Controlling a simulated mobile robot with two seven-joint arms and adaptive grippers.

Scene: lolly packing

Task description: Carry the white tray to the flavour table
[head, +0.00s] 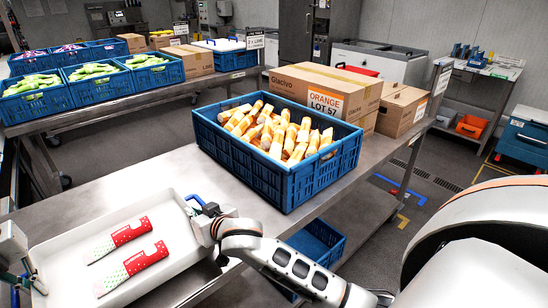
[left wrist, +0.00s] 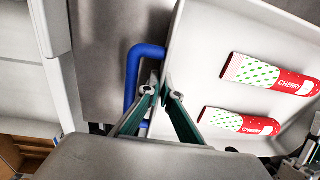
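The white tray (head: 167,277) is at the lower left of the head view, by the near end of the steel table. It holds two red cherry lolly packs (head: 119,239), also seen in the left wrist view (left wrist: 268,74). My left gripper (head: 24,283) is at the tray's left side. In the left wrist view its fingers (left wrist: 161,84) are close together at the tray edge, beside a blue handle (left wrist: 131,82). My right gripper (head: 211,211) is at the other blue handle (head: 194,199); its finger gap is hidden. Whether the tray touches the table is unclear.
A blue crate (head: 285,187) of orange packs stands right of the tray, with cartons (head: 322,90) behind. Another table (head: 125,103) holds blue crates of green packs. An orange bin (head: 470,126) is at the far right. Grey floor (head: 120,156) lies between the tables.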

